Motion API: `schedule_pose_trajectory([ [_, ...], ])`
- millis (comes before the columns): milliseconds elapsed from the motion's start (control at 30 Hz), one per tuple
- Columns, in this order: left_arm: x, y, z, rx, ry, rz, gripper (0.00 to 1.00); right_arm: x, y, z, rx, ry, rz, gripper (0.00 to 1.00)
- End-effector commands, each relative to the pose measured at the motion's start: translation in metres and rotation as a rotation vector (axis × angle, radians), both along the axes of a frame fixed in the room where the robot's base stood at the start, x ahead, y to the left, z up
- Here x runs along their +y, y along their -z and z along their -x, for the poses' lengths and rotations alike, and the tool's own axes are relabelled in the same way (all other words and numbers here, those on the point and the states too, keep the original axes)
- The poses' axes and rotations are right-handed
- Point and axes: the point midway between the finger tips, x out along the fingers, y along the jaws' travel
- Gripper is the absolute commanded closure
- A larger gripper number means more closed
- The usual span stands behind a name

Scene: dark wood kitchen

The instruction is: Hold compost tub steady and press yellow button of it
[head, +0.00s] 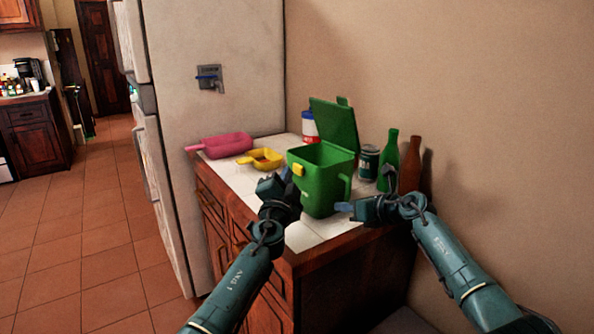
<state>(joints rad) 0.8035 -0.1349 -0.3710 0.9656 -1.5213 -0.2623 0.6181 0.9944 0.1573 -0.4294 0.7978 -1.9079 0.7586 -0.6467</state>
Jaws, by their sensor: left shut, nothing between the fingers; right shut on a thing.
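The green compost tub (322,190) stands upright on the white-tiled counter, with its lid (336,123) open and raised at the back. The yellow button (298,169) is on the tub's left front side, near the rim. My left gripper (287,176) is shut and empty, close to the yellow button; I cannot tell whether it touches. My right gripper (343,206) is at the tub's right side, shut on the tub's handle (347,186) near its lower end. The fingertips are partly hidden there.
A pink scoop (226,145) and a yellow scoop (264,159) lie left of the tub. A can (369,163), a green bottle (388,160) and a brown bottle (411,166) stand to its right. A red, white and blue container (309,127) stands behind. The fridge (215,100) borders the counter's left.

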Motion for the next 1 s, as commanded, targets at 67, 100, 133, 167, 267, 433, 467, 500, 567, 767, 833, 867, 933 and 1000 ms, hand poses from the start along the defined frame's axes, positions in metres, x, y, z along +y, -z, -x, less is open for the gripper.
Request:
schedule_pose_trajectory([
  [67, 0.000, 0.000, 0.000, 0.001, -0.001, 0.000, 1.00, 0.001, 0.006, 0.002, 0.015, -0.004, 0.000, 1.00],
  [100, 0.000, 0.000, 0.000, 0.001, -0.001, 0.000, 1.00, 0.001, 0.006, 0.002, 0.015, -0.004, 0.000, 1.00],
  [133, 0.000, 0.000, 0.000, 0.001, -0.001, 0.000, 1.00, 0.001, 0.006, 0.002, 0.015, -0.004, 0.000, 1.00],
  [167, 0.000, 0.000, 0.000, 0.000, -0.001, 0.000, 1.00, 0.001, 0.006, 0.002, 0.015, -0.004, 0.000, 1.00],
  [267, 0.002, 0.001, 0.001, 0.001, -0.001, 0.002, 1.00, 0.001, 0.006, 0.002, 0.014, -0.003, 0.000, 1.00],
  [433, 0.014, 0.002, 0.010, 0.005, -0.002, 0.006, 1.00, 0.001, 0.006, 0.002, 0.014, -0.003, 0.000, 1.00],
  [467, 0.016, 0.001, 0.012, 0.004, -0.003, 0.005, 1.00, 0.001, 0.006, 0.002, 0.013, -0.003, 0.000, 1.00],
  [500, 0.020, 0.001, 0.015, 0.001, -0.002, 0.004, 1.00, 0.001, 0.006, 0.002, 0.013, -0.003, 0.000, 1.00],
  [567, 0.026, 0.000, 0.019, -0.002, -0.003, 0.002, 1.00, 0.001, 0.006, 0.002, 0.012, -0.003, 0.000, 1.00],
  [767, 0.038, 0.000, 0.029, -0.001, -0.004, 0.001, 1.00, 0.001, 0.005, 0.002, 0.012, -0.002, 0.000, 1.00],
  [833, 0.040, 0.000, 0.031, 0.000, -0.002, -0.001, 1.00, 0.001, 0.005, 0.002, 0.012, -0.002, -0.001, 1.00],
  [867, 0.040, 0.000, 0.031, 0.001, -0.002, -0.001, 1.00, 0.001, 0.005, 0.002, 0.012, -0.002, -0.001, 1.00],
  [933, 0.040, 0.000, 0.032, 0.001, -0.002, -0.001, 1.00, 0.001, 0.005, 0.001, 0.012, -0.002, -0.001, 1.00],
  [1000, 0.040, 0.000, 0.032, 0.001, -0.002, -0.001, 1.00, 0.001, 0.005, 0.001, 0.011, -0.002, 0.000, 1.00],
])
